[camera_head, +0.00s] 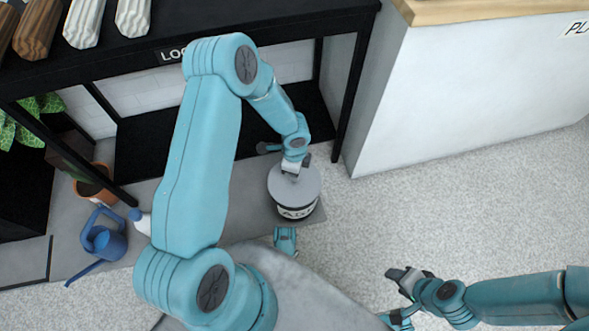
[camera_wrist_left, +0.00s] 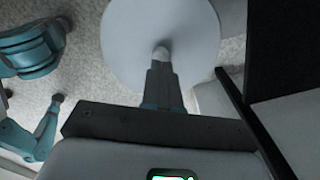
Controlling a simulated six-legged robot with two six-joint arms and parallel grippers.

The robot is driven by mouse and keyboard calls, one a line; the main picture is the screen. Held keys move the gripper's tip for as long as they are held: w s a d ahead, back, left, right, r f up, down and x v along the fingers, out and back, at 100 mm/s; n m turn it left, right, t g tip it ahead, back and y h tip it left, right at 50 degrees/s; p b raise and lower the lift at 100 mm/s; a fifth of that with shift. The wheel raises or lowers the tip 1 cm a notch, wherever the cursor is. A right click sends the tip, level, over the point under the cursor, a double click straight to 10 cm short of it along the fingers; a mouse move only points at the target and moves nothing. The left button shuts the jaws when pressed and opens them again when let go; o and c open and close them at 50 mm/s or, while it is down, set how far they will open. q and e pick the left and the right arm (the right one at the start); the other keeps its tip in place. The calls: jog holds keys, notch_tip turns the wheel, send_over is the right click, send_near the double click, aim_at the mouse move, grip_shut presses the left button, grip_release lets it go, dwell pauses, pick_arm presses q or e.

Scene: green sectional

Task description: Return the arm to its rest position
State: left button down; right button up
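My left arm rises from the bottom left and bends over a round can (camera_head: 296,211) with a grey top and a dark-lettered label on its side. My left gripper (camera_head: 291,168) points down at the middle of that top. In the left wrist view the pale round top (camera_wrist_left: 135,30) lies under the gripper (camera_wrist_left: 162,55). Its fingers are close together, and whether they grip anything is unclear. My right gripper (camera_head: 400,276) is low at the right over the floor. It holds nothing visible, and its finger gap is unclear.
A white counter (camera_head: 450,95) is at the right. A blue watering can (camera_head: 103,241) and a plant pot (camera_head: 92,183) are at the left. Speckled floor (camera_head: 400,215) is open at the right.

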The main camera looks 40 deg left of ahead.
pick_arm(q)
jog(key=shift+r, duration=0.5)
